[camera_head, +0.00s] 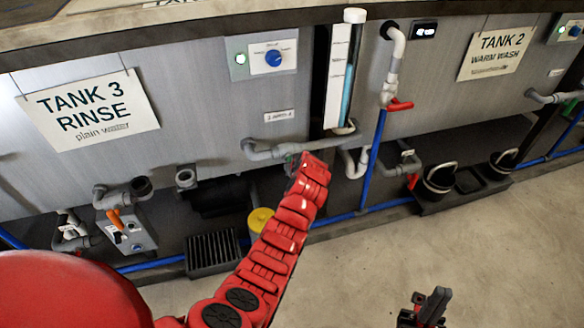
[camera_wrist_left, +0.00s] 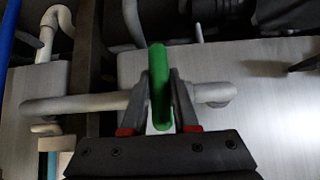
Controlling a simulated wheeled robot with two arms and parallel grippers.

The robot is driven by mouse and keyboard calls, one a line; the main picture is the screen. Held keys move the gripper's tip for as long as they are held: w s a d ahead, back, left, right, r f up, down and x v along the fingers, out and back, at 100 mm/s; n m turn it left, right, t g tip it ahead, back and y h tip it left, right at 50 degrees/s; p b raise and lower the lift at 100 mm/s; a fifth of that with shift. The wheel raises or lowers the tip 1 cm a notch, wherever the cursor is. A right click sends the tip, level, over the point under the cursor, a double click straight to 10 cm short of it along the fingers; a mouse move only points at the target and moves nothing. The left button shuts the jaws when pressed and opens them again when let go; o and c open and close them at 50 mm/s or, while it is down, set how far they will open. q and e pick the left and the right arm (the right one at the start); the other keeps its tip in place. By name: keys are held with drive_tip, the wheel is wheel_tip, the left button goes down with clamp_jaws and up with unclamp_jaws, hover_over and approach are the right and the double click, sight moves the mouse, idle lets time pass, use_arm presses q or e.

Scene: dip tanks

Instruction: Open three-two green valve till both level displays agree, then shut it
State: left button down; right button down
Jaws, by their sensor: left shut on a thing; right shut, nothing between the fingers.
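My left gripper (camera_wrist_left: 160,76) is shut on the green valve handle (camera_wrist_left: 160,58), with one finger on each side of it. The handle stands across a pale grey pipe (camera_wrist_left: 75,104). In the head view my left gripper (camera_head: 296,163) is at the grey pipe (camera_head: 270,150) between Tank 3 (camera_head: 200,90) and Tank 2 (camera_head: 450,75); my wrist mostly hides it and the handle. A digital display (camera_head: 424,31) is lit on Tank 2, its digits too small to read. No second digital display is visible. My right gripper (camera_head: 428,308) is shut and empty above the floor.
A sight tube (camera_head: 346,75) with blue liquid stands between the tanks. A red-handled valve (camera_head: 400,105) is right of it. The floor (camera_head: 370,260) is clear at front.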

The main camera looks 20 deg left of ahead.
use_arm(q)
drive_tip(key=c, duration=0.7)
unclamp_jaws()
drive_tip(key=p+v, duration=0.2)
drive_tip(key=v, duration=1.5)
drive_tip(key=shift+s+r, duration=0.1)
